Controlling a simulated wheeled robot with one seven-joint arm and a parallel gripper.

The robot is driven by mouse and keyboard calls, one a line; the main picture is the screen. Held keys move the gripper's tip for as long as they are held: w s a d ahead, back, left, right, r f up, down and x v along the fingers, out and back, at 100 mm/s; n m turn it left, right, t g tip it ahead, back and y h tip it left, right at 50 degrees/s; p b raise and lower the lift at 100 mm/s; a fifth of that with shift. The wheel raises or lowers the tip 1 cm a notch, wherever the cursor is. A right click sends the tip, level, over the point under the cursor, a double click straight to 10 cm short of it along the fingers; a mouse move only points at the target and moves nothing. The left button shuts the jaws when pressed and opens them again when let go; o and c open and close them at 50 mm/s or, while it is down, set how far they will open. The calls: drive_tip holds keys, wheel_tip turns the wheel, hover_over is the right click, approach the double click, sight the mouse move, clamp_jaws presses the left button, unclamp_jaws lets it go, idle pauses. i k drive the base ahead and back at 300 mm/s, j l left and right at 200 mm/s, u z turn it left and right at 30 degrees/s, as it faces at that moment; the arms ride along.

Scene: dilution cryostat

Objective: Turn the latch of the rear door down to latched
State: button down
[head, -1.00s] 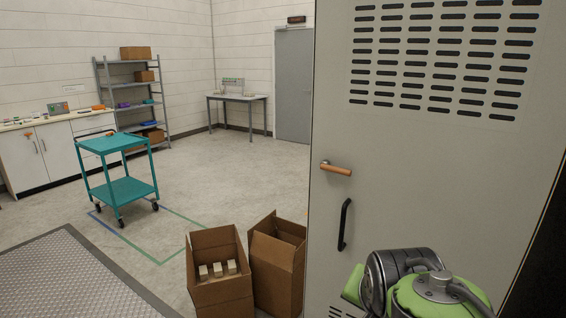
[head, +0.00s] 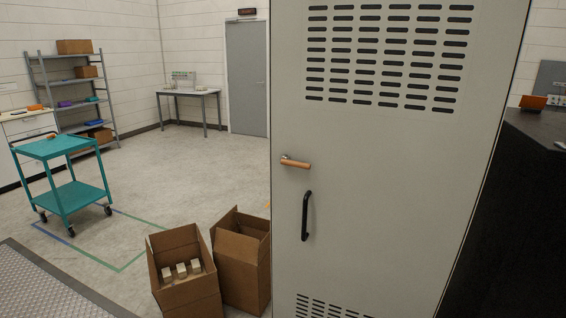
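The rear door (head: 400,200) is a tall pale grey panel with vent slots at its top and bottom, filling the right middle of the head view. Its latch (head: 296,163) is a copper-coloured lever near the door's left edge. The lever lies roughly horizontal, pointing right from its pivot with a slight downward tilt. A black vertical pull handle (head: 306,216) sits below it. The door looks closed, though its left edge seam is hard to make out. My gripper is not in view.
Two open cardboard boxes, one with pale blocks inside (head: 185,280) and one beside it (head: 241,262), stand on the floor left of the door. A teal cart (head: 62,180) stands farther left. A black cabinet (head: 510,220) is at right.

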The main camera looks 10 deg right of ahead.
sight(285, 160)
drive_tip(key=i+j+u, duration=0.15)
drive_tip(key=i+u, duration=0.15)
drive_tip(key=i, duration=0.15)
drive_tip(key=i+u, duration=0.35)
drive_tip(key=i+j, duration=0.05)
